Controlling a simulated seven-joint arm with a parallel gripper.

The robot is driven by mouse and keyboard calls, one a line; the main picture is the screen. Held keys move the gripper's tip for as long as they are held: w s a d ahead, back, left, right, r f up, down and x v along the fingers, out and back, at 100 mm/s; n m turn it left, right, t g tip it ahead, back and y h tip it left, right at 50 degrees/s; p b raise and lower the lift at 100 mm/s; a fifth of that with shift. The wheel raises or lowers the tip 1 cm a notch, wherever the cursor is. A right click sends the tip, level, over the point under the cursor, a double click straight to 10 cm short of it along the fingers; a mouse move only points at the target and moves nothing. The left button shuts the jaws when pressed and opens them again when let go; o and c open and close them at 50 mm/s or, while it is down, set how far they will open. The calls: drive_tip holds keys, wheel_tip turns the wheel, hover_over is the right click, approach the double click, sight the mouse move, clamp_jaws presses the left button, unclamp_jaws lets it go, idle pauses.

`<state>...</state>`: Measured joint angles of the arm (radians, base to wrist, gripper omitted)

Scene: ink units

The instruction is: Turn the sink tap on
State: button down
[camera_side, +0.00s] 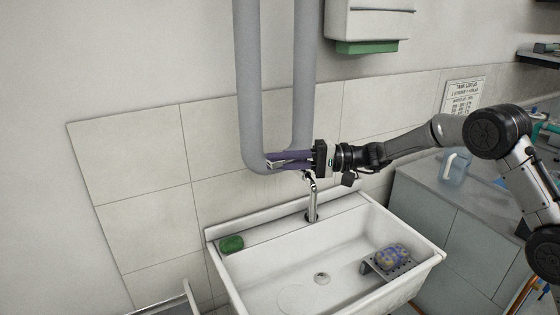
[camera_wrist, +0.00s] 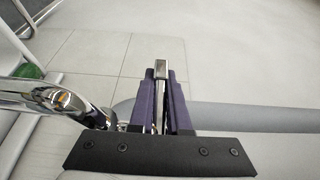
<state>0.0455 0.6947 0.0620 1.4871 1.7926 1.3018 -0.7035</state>
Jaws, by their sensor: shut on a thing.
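The chrome tap (camera_side: 312,205) stands upright at the back ledge of the white sink (camera_side: 265,270); its shiny body also shows at the left of the wrist view (camera_wrist: 62,98). My gripper (camera_side: 272,160) is above the tap, its purple fingers pointing left. In the wrist view, the two fingers (camera_wrist: 161,75) are shut on the tap's slim chrome lever (camera_wrist: 161,68), whose end shows between their tips. The gripper hides most of the tap's top in the side view. No water is visible under the spout.
Thick grey pipes (camera_side: 248,90) run down the wall close behind my fingers. A green sponge (camera_side: 231,244) lies on the sink's back left ledge. A rack with a blue and yellow item (camera_side: 390,257) sits at the sink's right. A dispenser (camera_side: 368,22) hangs above.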

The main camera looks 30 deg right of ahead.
drive_tip(key=shift+s+g, duration=0.1)
drive_tip(key=shift+g, duration=0.2)
drive_tip(key=shift+s+d+n+g+y, duration=0.2)
drive_tip(key=shift+s+n+g, duration=0.3)
drive_tip(key=shift+n+g, duration=1)
drive_tip(key=shift+s+d+n+g+y, duration=0.15)
drive_tip(key=shift+s+n+g, duration=0.6)
drive_tip(key=shift+g, duration=1.3)
drive_tip(key=shift+s+d+n+g+y, duration=0.1)
drive_tip(key=shift+s+d+n+g, duration=0.2)
drive_tip(key=shift+n+g, duration=1.25)
drive_tip(key=shift+g, duration=0.3)
drive_tip(key=c, duration=1.2)
unclamp_jaws()
drive_tip(key=shift+o, duration=0.2)
drive_tip(key=v, duration=0.7)
drive_tip(key=shift+d, duration=0.2)
